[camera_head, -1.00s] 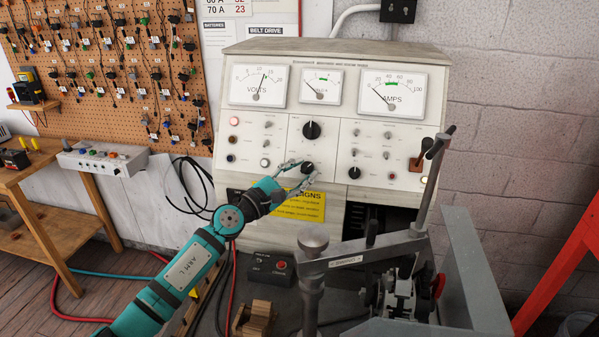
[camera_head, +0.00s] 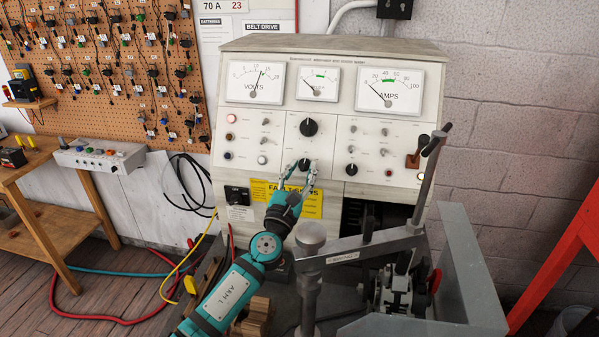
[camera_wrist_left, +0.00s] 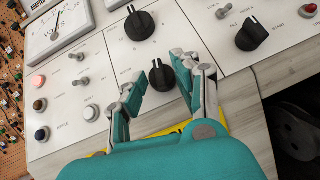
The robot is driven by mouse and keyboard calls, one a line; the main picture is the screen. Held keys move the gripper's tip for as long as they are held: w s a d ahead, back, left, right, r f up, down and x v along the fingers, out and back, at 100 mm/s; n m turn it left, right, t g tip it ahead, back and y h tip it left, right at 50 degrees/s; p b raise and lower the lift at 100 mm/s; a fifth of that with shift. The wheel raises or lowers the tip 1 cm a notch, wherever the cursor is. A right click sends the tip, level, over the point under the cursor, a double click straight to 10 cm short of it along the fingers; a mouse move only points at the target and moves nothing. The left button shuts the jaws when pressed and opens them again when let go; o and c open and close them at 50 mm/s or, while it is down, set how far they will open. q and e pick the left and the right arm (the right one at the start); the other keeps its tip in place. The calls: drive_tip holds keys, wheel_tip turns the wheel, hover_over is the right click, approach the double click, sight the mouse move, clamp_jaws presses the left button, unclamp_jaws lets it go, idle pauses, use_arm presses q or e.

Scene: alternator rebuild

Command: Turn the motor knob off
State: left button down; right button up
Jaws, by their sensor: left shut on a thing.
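A grey-white test bench panel (camera_head: 262,184) carries several black knobs. My left gripper (camera_head: 306,166) reaches up from below to the lower middle black knob (camera_head: 304,162). In the left wrist view its two fingers (camera_wrist_left: 172,78) stand on either side of this knob (camera_wrist_left: 162,74), shut on it. The knob's white pointer mark points up and slightly left. The upper middle knob (camera_wrist_left: 139,25) and the lower right knob (camera_wrist_left: 252,36) are untouched. My right gripper is not in view.
Volt (camera_head: 256,83) and amp (camera_head: 388,90) meters sit above the knobs. Toggle switches flank the gripper, with a lever (camera_head: 418,150) at the right. A grey metal arm fixture (camera_head: 372,246) stands in front on the right. A yellow sign (camera_head: 262,191) is partly hidden by my gripper.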

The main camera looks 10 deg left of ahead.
use_arm(q)
drive_tip(key=shift+d+n+y+b, duration=0.2)
drive_tip(key=shift+n+y+b, duration=0.1)
drive_tip(key=shift+n+y, duration=1.35)
drive_tip(key=shift+n, duration=0.35)
drive_tip(key=c, duration=1.1)
unclamp_jaws()
wheel_tip(320, 180, up, 10)
drive_tip(key=shift+f, duration=0.1)
